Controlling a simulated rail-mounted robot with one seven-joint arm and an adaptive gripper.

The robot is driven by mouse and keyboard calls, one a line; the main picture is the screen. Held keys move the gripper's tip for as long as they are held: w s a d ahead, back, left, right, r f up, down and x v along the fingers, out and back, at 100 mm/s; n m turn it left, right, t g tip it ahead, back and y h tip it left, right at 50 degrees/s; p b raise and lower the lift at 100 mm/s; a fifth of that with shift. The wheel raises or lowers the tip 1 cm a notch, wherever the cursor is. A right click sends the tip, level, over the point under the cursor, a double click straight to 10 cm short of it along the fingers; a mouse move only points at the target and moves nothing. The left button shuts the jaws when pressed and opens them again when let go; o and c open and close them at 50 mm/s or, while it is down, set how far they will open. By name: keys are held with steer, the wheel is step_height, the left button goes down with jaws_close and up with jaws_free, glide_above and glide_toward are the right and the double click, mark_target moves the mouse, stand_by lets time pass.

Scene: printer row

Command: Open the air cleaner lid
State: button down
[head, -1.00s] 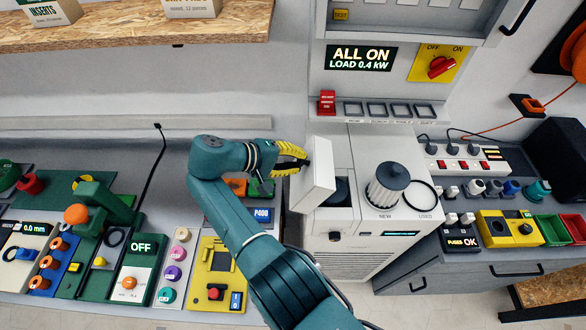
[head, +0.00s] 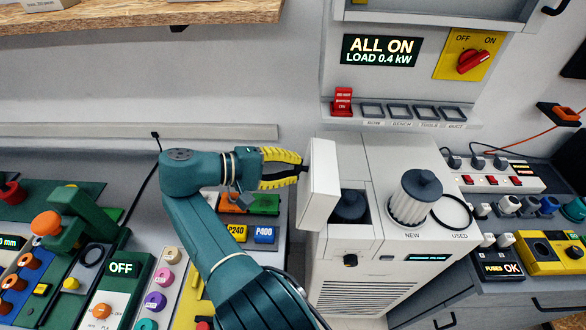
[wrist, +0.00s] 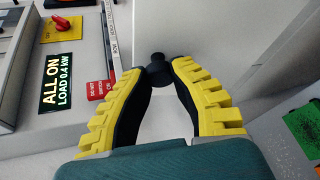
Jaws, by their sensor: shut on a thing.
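The air cleaner (head: 345,280) is a pale cabinet right of the middle in the head view. Its white lid (head: 322,188) stands raised, close to upright, at the left edge of the top opening. A dark-topped round part (head: 350,207) shows inside the opening. My gripper (head: 300,170) comes from the left and is shut on the lid's black knob. The wrist view shows the black knob (wrist: 156,70) between my yellow-backed fingertips (wrist: 157,73), with the pale lid face (wrist: 225,38) behind it.
A pleated filter (head: 408,205) stands by the NEW mark on the cabinet top, beside a black ring (head: 452,212) at USED. A red tag (head: 342,100) and a row of frames are on the ledge behind. Coloured sanding blocks (head: 250,203) lie below my gripper.

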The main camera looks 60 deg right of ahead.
steer(key=shift+s+d+f, duration=0.1)
steer(key=shift+f, duration=0.2)
steer(key=c, duration=1)
jaws_free()
steer(key=shift+s+d, duration=0.1)
steer(key=shift+c, duration=0.2)
steer(key=shift+r, duration=0.2)
step_height(320, 180, up, 10)
